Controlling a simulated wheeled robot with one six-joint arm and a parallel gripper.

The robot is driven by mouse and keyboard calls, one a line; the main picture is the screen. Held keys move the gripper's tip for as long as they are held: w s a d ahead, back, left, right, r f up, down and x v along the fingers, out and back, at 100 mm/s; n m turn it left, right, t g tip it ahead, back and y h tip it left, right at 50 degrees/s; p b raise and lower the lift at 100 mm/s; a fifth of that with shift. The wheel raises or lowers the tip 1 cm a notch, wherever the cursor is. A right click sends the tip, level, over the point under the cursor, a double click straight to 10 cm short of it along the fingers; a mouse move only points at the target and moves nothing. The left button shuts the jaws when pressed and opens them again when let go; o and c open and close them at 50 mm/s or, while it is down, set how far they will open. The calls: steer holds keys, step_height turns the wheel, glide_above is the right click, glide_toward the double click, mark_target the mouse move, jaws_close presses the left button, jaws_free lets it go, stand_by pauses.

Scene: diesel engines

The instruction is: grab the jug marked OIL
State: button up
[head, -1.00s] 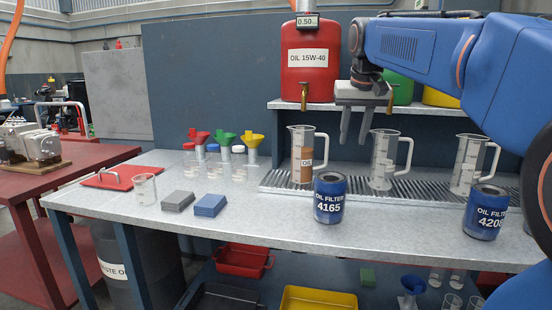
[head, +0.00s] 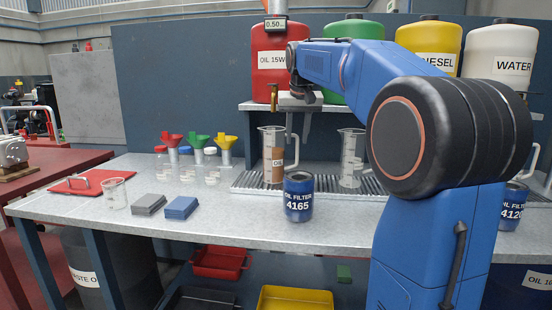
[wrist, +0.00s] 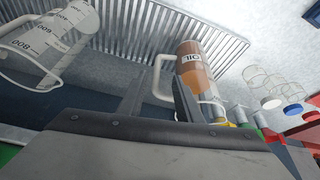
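The jug marked OIL (head: 273,158) is clear with a white handle and brown oil inside. It stands upright on the grate of the bench, and also shows in the wrist view (wrist: 194,66). My gripper (head: 298,132) points down just above and right of this jug in the head view. In the wrist view, my gripper (wrist: 160,88) is open, and the jug's handle appears between its two fingers. I see no clear contact, and the nearer finger overlaps part of the jug's view.
An empty jug (head: 351,158) stands to the right on the grate (head: 322,181). An oil filter marked 4165 (head: 299,198) stands in front. The red oil tank (head: 280,40) with its brass tap (head: 274,98) is above on the shelf. Funnels (head: 199,142) stand to the left.

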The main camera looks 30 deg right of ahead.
mark_target(297, 152)
steer(key=shift+x, duration=4.35)
steer(key=shift+s+d, duration=0.15)
steer(key=shift+d, duration=0.05)
jaws_close()
steer(key=shift+f, duration=0.1)
